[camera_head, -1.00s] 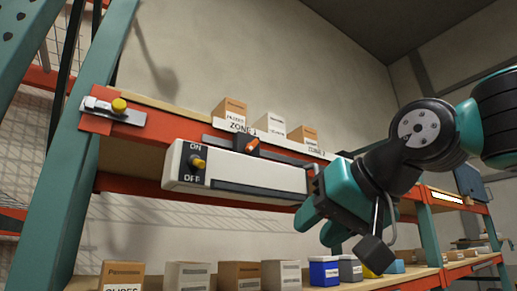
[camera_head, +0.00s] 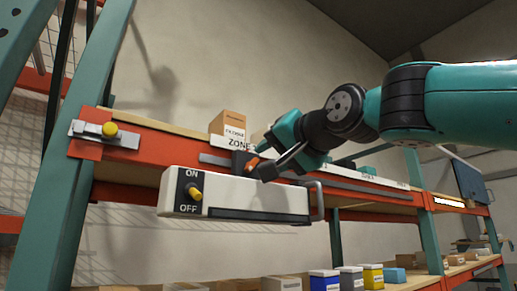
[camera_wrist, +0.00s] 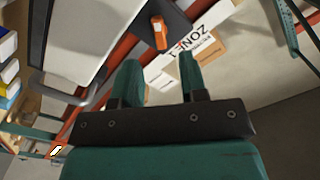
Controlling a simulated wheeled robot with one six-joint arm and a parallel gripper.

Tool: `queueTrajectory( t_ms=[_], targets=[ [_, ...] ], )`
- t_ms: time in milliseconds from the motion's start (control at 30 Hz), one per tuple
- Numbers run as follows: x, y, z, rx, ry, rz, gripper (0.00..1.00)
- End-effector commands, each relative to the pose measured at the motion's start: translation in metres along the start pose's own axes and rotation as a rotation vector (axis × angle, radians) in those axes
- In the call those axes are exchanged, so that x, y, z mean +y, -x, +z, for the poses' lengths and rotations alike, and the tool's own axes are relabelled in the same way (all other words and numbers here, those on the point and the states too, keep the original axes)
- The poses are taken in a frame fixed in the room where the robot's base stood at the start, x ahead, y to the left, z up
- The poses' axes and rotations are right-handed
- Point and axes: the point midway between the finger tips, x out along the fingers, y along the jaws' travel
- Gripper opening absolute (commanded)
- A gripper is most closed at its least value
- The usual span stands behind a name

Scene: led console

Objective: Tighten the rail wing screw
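The rail wing screw (camera_head: 250,165) is an orange wing on a dark bracket above the white console (camera_head: 240,194), at the grey rail (camera_head: 350,186). It also shows in the wrist view (camera_wrist: 159,32), beyond my fingertips. My gripper (camera_head: 285,130) is beside the screw, on its right, partly covered by my own wrist parts in the head view. In the wrist view my gripper (camera_wrist: 160,66) has its two teal fingers apart with nothing held between them. The screw lies ahead of the gap, not touched by either finger there.
The console has a yellow ON/OFF switch (camera_head: 194,193) and a handle (camera_head: 316,201) at its right end. A latch with a yellow knob (camera_head: 109,129) is at the rack's left post. Cardboard boxes (camera_head: 228,124) stand on the shelf behind the rail. Several boxes line the lower shelf.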

Motion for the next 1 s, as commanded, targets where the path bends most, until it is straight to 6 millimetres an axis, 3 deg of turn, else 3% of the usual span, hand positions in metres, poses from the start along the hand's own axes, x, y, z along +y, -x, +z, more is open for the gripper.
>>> queueTrajectory(
  t_ms=[100,300,667,867,1000],
  targets=[
    [-0.003,-0.024,-0.003,-0.002,0.0,0.001,0.39],
    [-0.002,-0.046,-0.002,0.0,0.0,-0.001,0.39],
    [0.0,-0.052,0.0,0.001,0.0,-0.001,0.39],
    [0.0,-0.052,0.0,0.001,0.0,-0.001,0.0],
    [0.0,-0.052,0.0,0.001,0.0,-0.001,0.0]
  ],
)
